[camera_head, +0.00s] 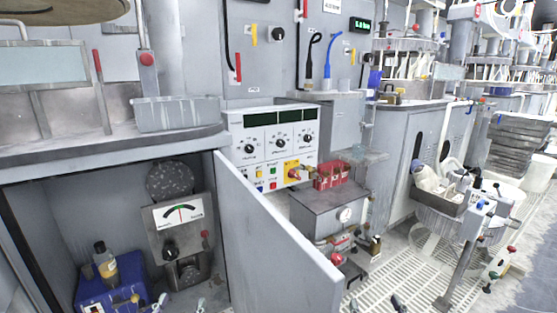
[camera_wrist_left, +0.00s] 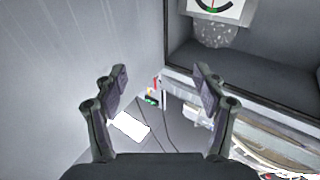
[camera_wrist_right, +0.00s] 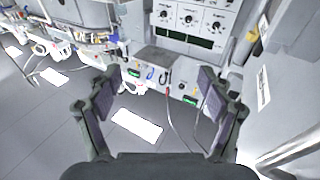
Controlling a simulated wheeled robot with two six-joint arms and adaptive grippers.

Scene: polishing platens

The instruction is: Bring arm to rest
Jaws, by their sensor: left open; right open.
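My left gripper (camera_wrist_left: 160,82) is open, with nothing between its fingers in the left wrist view. In the head view only small fingertips of it show at the bottom edge (camera_head: 180,303), in front of the open cabinet. My right gripper (camera_wrist_right: 158,84) is open and empty in the right wrist view. In the head view its dark fingertips (camera_head: 376,303) just show at the bottom edge, over the grated floor. Neither gripper visibly touches anything. Most of both arms is out of the head view.
An open grey cabinet door (camera_head: 275,240) stands between the two grippers. The cabinet holds a gauge unit (camera_head: 180,225) and a blue box (camera_head: 115,290) with a bottle. A white control panel (camera_head: 275,140) and a grey box (camera_head: 330,207) with a red tray (camera_head: 332,175) stand behind the door.

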